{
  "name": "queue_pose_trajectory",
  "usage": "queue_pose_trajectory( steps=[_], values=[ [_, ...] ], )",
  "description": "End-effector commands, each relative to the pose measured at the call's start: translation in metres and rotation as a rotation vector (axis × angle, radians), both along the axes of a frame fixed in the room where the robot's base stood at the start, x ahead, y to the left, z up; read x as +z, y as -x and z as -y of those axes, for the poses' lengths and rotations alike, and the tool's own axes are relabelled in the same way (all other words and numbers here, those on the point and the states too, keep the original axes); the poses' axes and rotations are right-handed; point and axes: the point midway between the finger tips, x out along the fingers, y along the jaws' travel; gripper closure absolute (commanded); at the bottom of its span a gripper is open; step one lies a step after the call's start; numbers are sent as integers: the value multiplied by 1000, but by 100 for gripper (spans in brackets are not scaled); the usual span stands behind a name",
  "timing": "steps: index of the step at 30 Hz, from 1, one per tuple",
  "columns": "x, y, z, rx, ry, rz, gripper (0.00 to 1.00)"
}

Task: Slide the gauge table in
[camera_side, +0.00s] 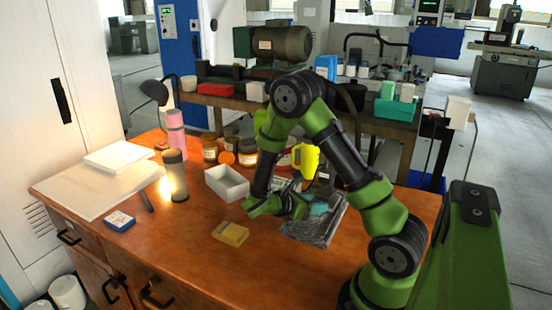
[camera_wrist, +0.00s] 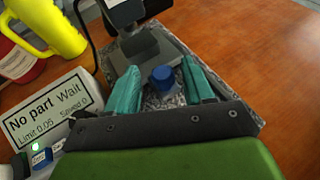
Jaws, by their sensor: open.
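A speckled grey granite base (camera_side: 312,232) lies on the wooden bench under my gripper; its edge also shows in the wrist view (camera_wrist: 246,117). On it, in the wrist view, is a grey metal part (camera_wrist: 150,48) with a blue knob (camera_wrist: 163,78), which appears to be the gauge table. A dark gauge body (camera_wrist: 122,10) stands beyond it. My gripper (camera_wrist: 161,66) is open, with one teal finger on each side of the blue knob. I cannot tell whether either finger touches it. In the side view my gripper hides most of the gauge.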

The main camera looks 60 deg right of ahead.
Motion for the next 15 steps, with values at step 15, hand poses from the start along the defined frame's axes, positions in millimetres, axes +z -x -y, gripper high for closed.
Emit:
queue_pose_trajectory(
  steps=[15],
  values=[
    [30,-35,-66,7,0,5,48]
  ],
)
